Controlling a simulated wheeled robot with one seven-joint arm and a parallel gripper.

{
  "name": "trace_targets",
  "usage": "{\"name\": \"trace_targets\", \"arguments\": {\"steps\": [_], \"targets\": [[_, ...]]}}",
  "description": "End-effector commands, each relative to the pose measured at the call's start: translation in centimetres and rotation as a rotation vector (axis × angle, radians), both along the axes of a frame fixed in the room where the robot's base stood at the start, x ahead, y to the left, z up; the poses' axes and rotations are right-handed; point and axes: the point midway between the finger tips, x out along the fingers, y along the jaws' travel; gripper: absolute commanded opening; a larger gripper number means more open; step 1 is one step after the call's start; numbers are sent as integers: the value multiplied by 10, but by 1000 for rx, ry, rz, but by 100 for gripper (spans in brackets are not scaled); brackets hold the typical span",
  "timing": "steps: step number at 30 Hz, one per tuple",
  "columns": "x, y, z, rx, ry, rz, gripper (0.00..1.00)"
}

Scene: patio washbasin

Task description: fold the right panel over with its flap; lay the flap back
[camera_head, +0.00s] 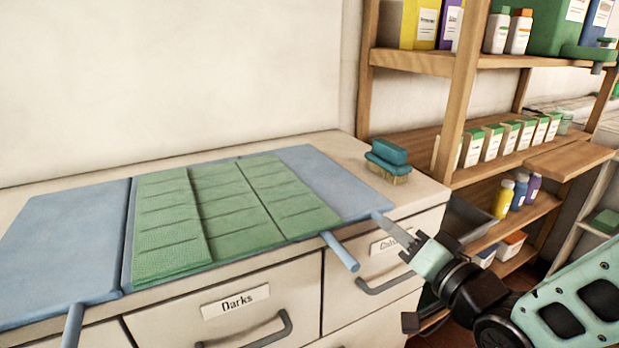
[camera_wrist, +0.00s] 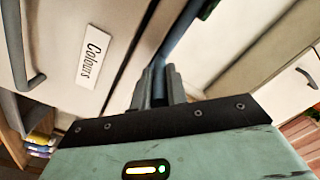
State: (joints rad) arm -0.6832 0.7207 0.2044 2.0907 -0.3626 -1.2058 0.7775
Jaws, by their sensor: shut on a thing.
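The blue folding board lies on the counter with its left panel (camera_head: 55,240) flat and its right panel (camera_head: 325,178) flat. A green cloth (camera_head: 235,215) with stitched lines lies over the middle and onto the right panel; its left strip looks doubled over. A blue flap (camera_head: 378,215) sticks out at the right panel's front right corner. My gripper (camera_head: 400,236) is shut on this flap; in the wrist view the jaws (camera_wrist: 160,85) close around the blue bar (camera_wrist: 178,42). Another blue flap (camera_head: 340,251) juts over the counter's front edge, and one (camera_head: 73,325) juts at the left panel.
A teal brush (camera_head: 388,157) stands on the counter behind the right panel. Drawers with handles, labelled Darks (camera_head: 235,300) and Colours (camera_wrist: 90,57), are below. A wooden shelf (camera_head: 465,100) with bottles and boxes stands at the right. The wall is close behind the board.

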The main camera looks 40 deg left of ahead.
Motion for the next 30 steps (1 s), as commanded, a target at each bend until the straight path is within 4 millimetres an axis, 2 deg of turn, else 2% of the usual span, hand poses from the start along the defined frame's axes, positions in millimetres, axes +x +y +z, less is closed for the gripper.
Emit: {"name": "trace_targets", "arguments": {"steps": [7, 15, 20, 30], "targets": [[0, 0, 7, 1, 0, -1, 3], [-2, 1, 38, 2, 0, 0, 3], [-4, 2, 42, 1, 1, 2, 2], [-14, 6, 75, 1, -1, 3, 3]]}}
